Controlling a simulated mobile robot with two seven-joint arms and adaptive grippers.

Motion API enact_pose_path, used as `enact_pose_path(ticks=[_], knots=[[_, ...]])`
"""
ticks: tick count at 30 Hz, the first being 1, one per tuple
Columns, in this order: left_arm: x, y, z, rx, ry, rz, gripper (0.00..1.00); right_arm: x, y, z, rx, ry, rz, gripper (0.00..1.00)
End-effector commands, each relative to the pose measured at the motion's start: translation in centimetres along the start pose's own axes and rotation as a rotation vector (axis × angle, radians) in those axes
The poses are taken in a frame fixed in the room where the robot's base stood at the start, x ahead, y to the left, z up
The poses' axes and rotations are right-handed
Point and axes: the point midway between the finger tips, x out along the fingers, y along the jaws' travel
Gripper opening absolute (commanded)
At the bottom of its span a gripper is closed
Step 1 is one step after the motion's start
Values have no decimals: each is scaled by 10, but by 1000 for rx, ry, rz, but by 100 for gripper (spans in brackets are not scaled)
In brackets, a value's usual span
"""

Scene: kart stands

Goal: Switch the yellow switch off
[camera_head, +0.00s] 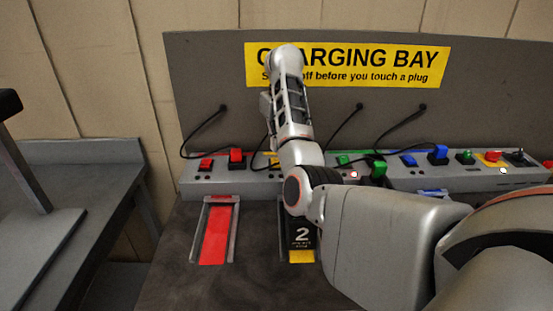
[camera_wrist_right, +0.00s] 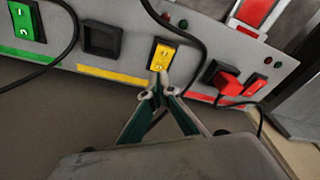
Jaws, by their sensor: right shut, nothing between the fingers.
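The yellow switch (camera_wrist_right: 163,54) is a yellow rocker in a black frame on the grey charging strip. In the head view only a sliver of yellow (camera_head: 273,161) shows beside my right arm, which covers most of that part. In the right wrist view my right gripper (camera_wrist_right: 159,91) is shut and empty, its fingertips right at the lower edge of the yellow switch. I cannot tell whether they touch it. Whether the rocker is on or off is not clear. In the head view the fingers are hidden by the arm. My left gripper is not in view.
An empty black socket (camera_wrist_right: 102,40) sits beside the yellow switch. A red plug (camera_wrist_right: 229,85) and red switch (camera_wrist_right: 256,84) are on the other side. A black cable loops close to my fingers. Green and blue switches (camera_head: 408,160) line the strip. A yellow-ended number 2 slot (camera_head: 301,256) lies in front.

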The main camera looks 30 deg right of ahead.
Motion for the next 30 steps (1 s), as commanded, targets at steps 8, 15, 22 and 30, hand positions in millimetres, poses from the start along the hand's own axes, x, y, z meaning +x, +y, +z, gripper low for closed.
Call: enact_pose_path(ticks=[8, 15, 22, 30], knots=[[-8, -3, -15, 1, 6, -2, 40, -23, -1, -4, -1, 1, -1, 0], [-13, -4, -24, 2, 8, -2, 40, -36, -1, -6, -1, 0, -1, 0], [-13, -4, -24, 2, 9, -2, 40, -37, 0, -6, -1, -1, 0, 0], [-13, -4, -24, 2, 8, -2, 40, -37, 0, -6, -1, -1, 0, 0]])
